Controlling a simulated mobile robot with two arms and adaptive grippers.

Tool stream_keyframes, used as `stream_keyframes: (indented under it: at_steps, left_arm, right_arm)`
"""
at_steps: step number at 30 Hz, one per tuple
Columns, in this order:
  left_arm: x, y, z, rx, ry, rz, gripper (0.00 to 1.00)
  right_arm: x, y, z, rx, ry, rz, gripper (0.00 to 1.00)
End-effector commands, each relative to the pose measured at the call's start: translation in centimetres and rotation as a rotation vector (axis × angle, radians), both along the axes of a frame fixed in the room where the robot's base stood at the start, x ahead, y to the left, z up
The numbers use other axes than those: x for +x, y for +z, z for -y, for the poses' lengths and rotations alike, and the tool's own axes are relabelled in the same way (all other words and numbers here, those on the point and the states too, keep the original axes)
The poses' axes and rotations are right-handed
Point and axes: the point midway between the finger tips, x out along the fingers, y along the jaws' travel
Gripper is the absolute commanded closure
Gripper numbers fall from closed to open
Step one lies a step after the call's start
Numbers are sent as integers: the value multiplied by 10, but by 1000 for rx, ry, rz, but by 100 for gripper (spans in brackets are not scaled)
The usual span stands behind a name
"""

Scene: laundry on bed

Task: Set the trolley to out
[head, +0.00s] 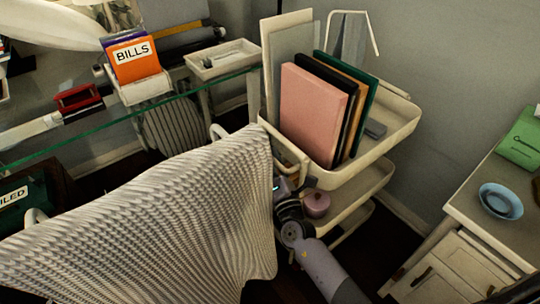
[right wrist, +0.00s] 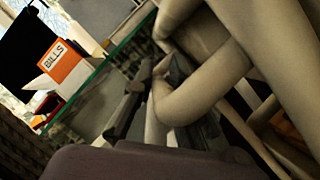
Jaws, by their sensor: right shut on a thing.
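The cream trolley (head: 385,140) has several tiers and stands right of centre in the head view, against the grey wall. Its top tray holds upright folders and boards. A curved cream handle rail (head: 285,150) is at its near left end. My right gripper (head: 282,182) is at that end, partly hidden by the chair back. In the right wrist view my right gripper (right wrist: 155,88) has its dark fingers on either side of a cream tube of the trolley (right wrist: 185,103), shut on it. My left gripper is not in view.
A white mesh chair back (head: 150,220) fills the front left, close to my right arm. A glass desk (head: 130,113) with an orange BILLS box (head: 133,60) is behind it. A cream cabinet (head: 480,225) with a blue bowl (head: 501,201) stands right. Dark floor shows between trolley and cabinet.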

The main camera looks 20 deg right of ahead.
Motion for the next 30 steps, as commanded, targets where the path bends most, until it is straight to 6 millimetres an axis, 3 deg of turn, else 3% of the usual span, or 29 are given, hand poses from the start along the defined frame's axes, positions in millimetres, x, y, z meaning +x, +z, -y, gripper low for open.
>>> stream_keyframes:
  at_steps: [8, 14, 25, 30]
  left_arm:
    - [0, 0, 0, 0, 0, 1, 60]
    - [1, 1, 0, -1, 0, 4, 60]
    - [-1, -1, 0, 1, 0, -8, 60]
    - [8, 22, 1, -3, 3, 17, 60]
  right_arm:
    - [-2, -1, -1, 1, 1, -1, 100]
    - [-17, -1, -5, 2, 2, -3, 100]
    - [-78, -3, -24, 1, 4, -6, 100]
    - [-109, -4, -33, 1, 4, -6, 100]
